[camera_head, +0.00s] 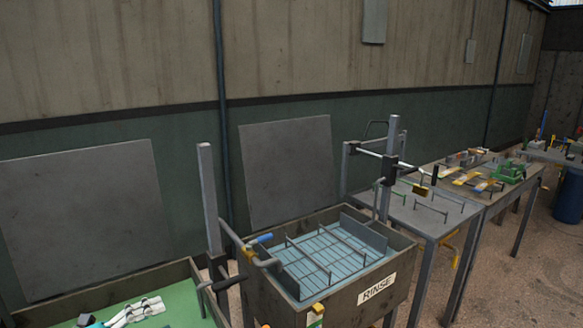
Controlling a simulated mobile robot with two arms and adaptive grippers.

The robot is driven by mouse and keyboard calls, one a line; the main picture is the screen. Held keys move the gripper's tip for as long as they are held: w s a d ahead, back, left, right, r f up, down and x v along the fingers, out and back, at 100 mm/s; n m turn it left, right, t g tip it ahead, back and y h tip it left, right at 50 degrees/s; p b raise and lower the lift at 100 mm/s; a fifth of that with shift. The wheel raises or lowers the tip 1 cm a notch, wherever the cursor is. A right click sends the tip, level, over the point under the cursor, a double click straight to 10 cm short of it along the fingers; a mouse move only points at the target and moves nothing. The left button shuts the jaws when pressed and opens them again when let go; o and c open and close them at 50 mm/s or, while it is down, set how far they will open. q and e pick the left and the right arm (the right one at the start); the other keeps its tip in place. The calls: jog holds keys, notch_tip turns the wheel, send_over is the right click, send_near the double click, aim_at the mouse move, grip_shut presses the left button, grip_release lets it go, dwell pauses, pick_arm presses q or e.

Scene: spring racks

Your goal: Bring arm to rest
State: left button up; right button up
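A rinse tank (282,296) labelled RINSE stands at the middle, with blue-tinted contents and a wire rack (335,254) inside. A bar with a blue-ended handle (262,239) stands at its left side.
A green-floored bin (185,292) is at lower left beside a grey post (208,200). A metal table (432,212) and a farther table with coloured parts (478,181) run to the right. A blue barrel (568,197) stands far right. Bare floor shows at lower right.

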pick_arm(q)
jog(key=s+a+f+n+t+y, duration=0.1)
jog(key=s+f+n+t+y, duration=0.1)
jog(key=f+n+y, duration=0.7)
jog(key=s+a+f+n+t+y, duration=0.1)
jog(key=s+f+n+y, duration=0.15)
jog(key=n+y, duration=0.7)
jog(key=s+d+f+n+g+h, duration=0.1)
jog(key=s+d+f+n+g, duration=0.15)
jog(key=s, duration=0.45)
jog(key=s+d+f+n+g+h, duration=0.1)
jog(key=s+d+f+g+h, duration=0.1)
jog(key=s+d+f+g, duration=0.3)
jog(key=s+f+n+g+h, duration=0.1)
jog(key=s+f+n+g, duration=0.15)
jog(key=s, duration=0.55)
notch_tip(320, 180, down, 32)
jog(key=s+g+b, duration=0.2)
jog(key=b, duration=0.4)
jog(key=s+a+f+b, duration=0.2)
jog(key=s+f+b, duration=0.2)
jog(key=s+f, duration=1.2)
notch_tip(320, 180, down, 4)
jog(key=shift+a+r+g, duration=0.25)
jog(key=shift+a+g, duration=0.1)
jog(key=shift+g, duration=0.05)
pick_arm(e)
notch_tip(320, 180, down, 10)
jog(key=w, duration=0.1)
